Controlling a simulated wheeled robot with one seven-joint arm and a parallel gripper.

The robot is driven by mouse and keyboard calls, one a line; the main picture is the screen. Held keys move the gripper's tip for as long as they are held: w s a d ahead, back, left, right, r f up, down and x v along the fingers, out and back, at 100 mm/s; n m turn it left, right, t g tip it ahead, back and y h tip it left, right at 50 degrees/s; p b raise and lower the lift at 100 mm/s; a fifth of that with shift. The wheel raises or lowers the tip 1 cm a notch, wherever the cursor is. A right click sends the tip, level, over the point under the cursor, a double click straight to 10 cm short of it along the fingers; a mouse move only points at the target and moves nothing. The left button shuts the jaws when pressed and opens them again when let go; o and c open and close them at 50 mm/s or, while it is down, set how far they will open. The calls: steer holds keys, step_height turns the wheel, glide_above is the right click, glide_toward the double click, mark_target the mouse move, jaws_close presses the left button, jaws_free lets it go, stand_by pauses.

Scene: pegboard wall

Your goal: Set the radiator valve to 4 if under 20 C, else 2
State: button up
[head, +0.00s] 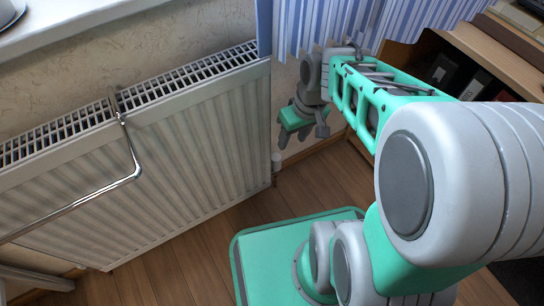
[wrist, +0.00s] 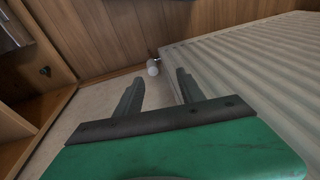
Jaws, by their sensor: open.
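The radiator valve (head: 276,160) is a small white knob low at the right end of the white radiator (head: 190,150), just above the floor. In the wrist view the valve (wrist: 153,68) appears beyond and between my fingertips, beside the ribbed radiator (wrist: 250,80). Its number markings are too small to read. My gripper (head: 299,138) hangs near the wall, right of the radiator's end. It also shows in the wrist view (wrist: 158,84), open and empty, with its fingers apart from the valve. I can make out no thermometer or temperature reading in either view.
A chrome towel rail (head: 132,178) hangs over the radiator's front. A striped blue curtain (head: 320,25) hangs above my gripper. A wooden shelf unit (head: 408,55) with binders stands at right. Wood floor (head: 190,245) lies open before the radiator.

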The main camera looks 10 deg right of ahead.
steer(key=w+d+f+n+y, duration=0.2)
steer(key=w+f+n+y, duration=0.15)
steer(key=f, duration=0.35)
steer(key=w+d+f+n+y, duration=0.1)
steer(key=w+f+n+y, duration=0.1)
steer(key=w+f, duration=0.35)
steer(key=n+t+y+b, duration=0.1)
steer(key=n+t+y, duration=0.3)
steer(key=t+y, duration=0.1)
glide_toward(280, 160)
step_height(280, 160, down, 3)
steer(key=w+a, duration=0.2)
steer(key=b+x, duration=0.3)
steer(key=x, duration=0.4)
steer(key=shift+w+a, duration=0.1)
steer(key=shift+r, duration=0.1)
steer(key=shift+c, duration=0.5)
jaws_close()
